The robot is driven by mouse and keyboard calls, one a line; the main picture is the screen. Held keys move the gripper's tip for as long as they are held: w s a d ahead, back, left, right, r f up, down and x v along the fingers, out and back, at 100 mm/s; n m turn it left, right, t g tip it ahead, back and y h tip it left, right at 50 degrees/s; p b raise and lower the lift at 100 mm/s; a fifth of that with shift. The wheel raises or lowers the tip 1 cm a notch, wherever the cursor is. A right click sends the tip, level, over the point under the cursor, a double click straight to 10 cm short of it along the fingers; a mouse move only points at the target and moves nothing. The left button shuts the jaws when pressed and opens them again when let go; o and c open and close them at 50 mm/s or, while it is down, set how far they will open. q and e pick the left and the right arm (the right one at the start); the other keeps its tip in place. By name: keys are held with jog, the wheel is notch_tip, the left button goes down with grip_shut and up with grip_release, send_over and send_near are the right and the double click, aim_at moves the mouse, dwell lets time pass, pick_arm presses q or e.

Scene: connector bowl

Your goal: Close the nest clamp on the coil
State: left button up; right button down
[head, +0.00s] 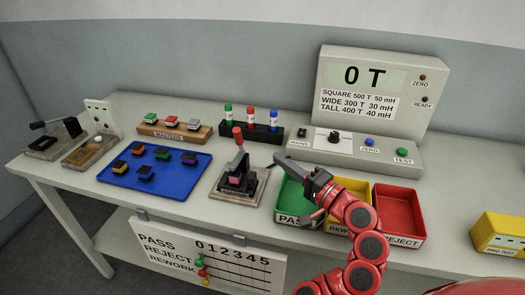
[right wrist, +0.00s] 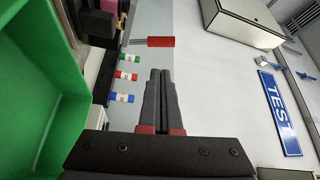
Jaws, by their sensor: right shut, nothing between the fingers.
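The nest clamp (head: 238,160) stands on a small base plate (head: 252,196) in the middle of the bench. Its lever with the red grip points up, and the red grip also shows in the right wrist view (right wrist: 157,42). The coil (head: 235,182), dark with a pink part, sits in the nest under the clamp and is partly hidden by it. My right gripper (head: 279,163) is shut and empty. It is to the right of the clamp, above the green bin's back edge, apart from the lever. In the right wrist view its fingertips (right wrist: 160,72) point toward the red grip. My left gripper is not in view.
Green (head: 290,205), yellow (head: 345,190) and red (head: 400,212) bins stand right of the clamp. A blue tray (head: 190,186) with several dark parts lies left. Behind are a marker rack (head: 262,136) and the meter (head: 350,150).

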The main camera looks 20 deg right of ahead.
jog(key=p+v, duration=0.2)
jog(key=v, duration=0.3)
jog(key=shift+s+d+p, duration=0.1)
jog(key=shift+p, duration=0.3)
jog(key=shift+r, duration=0.15)
